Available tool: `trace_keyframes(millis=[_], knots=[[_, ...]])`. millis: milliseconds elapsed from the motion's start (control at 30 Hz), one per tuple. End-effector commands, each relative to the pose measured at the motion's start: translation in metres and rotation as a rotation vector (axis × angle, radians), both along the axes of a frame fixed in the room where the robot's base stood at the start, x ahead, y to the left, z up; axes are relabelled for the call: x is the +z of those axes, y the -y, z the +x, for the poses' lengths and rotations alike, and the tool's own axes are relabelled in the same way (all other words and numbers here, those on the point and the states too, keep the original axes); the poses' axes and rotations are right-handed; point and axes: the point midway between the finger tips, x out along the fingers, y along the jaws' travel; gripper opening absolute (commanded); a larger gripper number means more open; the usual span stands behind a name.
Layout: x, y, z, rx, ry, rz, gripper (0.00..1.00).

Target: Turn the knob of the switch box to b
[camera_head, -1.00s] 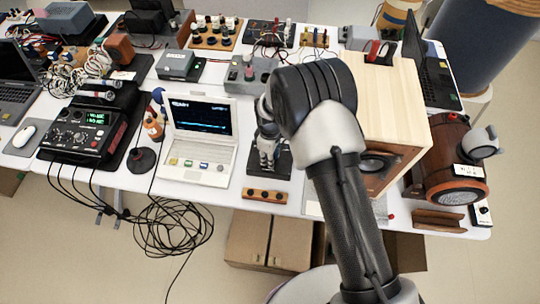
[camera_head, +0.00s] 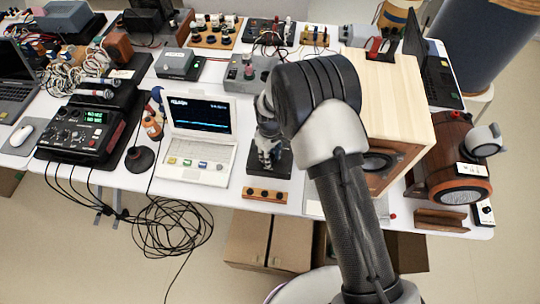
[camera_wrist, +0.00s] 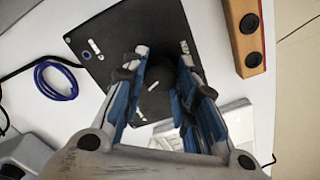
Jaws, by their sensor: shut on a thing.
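The switch box is a dark, flat-topped box (camera_wrist: 110,30) with small white marks on its top, seen in the wrist view. Its round black knob (camera_wrist: 158,98) bears a short white line and sits between my fingers. My gripper (camera_wrist: 162,82) is shut on the knob, with a finger on either side. The fingers hide part of the box top, and I cannot read the letters. In the head view the dark box (camera_head: 284,168) stands on the table right of the white laptop, with my gripper (camera_head: 266,158) over it.
A wooden strip with black knobs (camera_head: 265,195) lies in front of the box. A white laptop (camera_head: 198,150) is at its left, a wooden speaker cabinet (camera_head: 400,105) at its right. A grey box (camera_head: 245,78) stands behind. A blue cable loop (camera_wrist: 55,80) lies beside the box.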

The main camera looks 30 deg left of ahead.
Motion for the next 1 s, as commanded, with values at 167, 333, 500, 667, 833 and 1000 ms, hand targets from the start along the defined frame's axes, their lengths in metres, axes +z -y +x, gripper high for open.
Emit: trace_keyframes(millis=[167, 333, 500, 667, 833, 1000], knots=[[-0.0006, -0.0003, 0.0001, -0.143, 0.000, 0.001, 0.03], [-0.0006, -0.0001, -0.0001, -0.256, 0.000, 0.001, 0.03], [-0.0003, -0.0002, 0.0001, -0.334, 0.000, 0.001, 0.03], [-0.0001, -0.0002, 0.0001, -0.377, 0.000, 0.001, 0.03], [0.0001, -0.0003, 0.0001, -0.394, 0.000, 0.001, 0.03], [0.0002, -0.0002, 0.0002, -0.396, 0.000, 0.001, 0.03]])
